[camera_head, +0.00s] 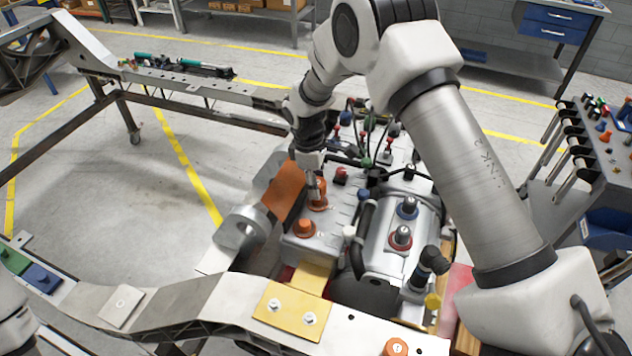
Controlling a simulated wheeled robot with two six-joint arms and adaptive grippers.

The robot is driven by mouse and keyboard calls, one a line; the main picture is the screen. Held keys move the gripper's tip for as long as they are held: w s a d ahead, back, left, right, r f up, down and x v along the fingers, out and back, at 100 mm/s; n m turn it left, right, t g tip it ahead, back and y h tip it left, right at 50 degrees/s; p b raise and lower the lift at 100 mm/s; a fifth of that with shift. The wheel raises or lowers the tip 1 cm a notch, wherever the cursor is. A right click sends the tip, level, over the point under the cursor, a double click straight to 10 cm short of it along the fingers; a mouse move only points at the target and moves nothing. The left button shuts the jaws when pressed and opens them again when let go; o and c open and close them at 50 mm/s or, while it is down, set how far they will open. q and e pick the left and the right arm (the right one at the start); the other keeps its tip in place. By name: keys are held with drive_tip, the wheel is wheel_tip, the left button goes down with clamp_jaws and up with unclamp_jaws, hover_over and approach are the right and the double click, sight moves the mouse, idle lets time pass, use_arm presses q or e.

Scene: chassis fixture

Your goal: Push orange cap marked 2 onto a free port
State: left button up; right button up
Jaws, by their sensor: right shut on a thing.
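My right arm reaches down from the right, and its gripper (315,186) points down over the grey metal unit in the middle of the chassis. It is shut on an orange cap (319,204), held at or just above the unit's top face; I cannot tell whether it touches a port. The number on this cap is not readable. A second orange cap (305,228) sits on the same face, nearer the camera. A third orange cap (397,347) is on the front beam at the bottom edge. The left gripper is out of view.
Black hoses and several coloured connectors lie behind the gripper. A tool cart (607,165) stands at right.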

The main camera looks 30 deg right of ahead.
drive_tip(key=shift+p, duration=0.3)
drive_tip(key=shift+f, duration=0.1)
drive_tip(key=shift+f+b, duration=0.65)
drive_tip(key=shift+f, duration=0.55)
drive_tip(key=shift+f, duration=0.5)
drive_tip(key=o, duration=0.9)
wheel_tip(320, 180, up, 6)
drive_tip(key=p, duration=0.4)
drive_tip(key=shift+r+p, duration=0.1)
drive_tip(key=shift+p, duration=0.25)
